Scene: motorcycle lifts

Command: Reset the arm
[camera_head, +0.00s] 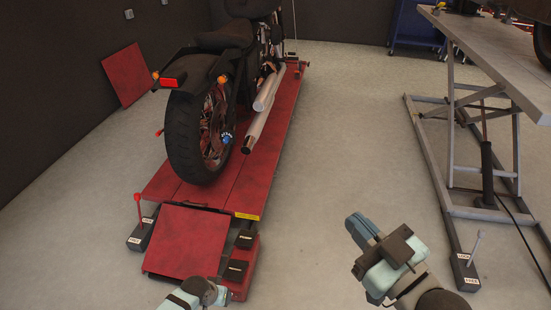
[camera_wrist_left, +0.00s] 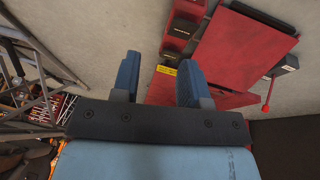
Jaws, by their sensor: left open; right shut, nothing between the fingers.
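My right gripper (camera_head: 361,228) is at the lower right of the head view, above the bare floor between the two lifts. Its blue fingers are together and hold nothing. Part of my left arm (camera_head: 195,293) shows at the bottom edge of the head view, in front of the red lift's ramp. In the left wrist view, my left gripper (camera_wrist_left: 160,82) has its two blue fingers apart, with nothing between them. The red lift shows beyond these fingers.
A black motorcycle (camera_head: 190,130) stands on the red lift (camera_head: 265,160). The lift's ramp (camera_head: 187,240) and black pedals (camera_head: 236,270) are near my left arm. A grey lift (camera_head: 490,65) stands at right, with a lock pedal (camera_head: 464,272) near my right gripper. The floor between the lifts is clear.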

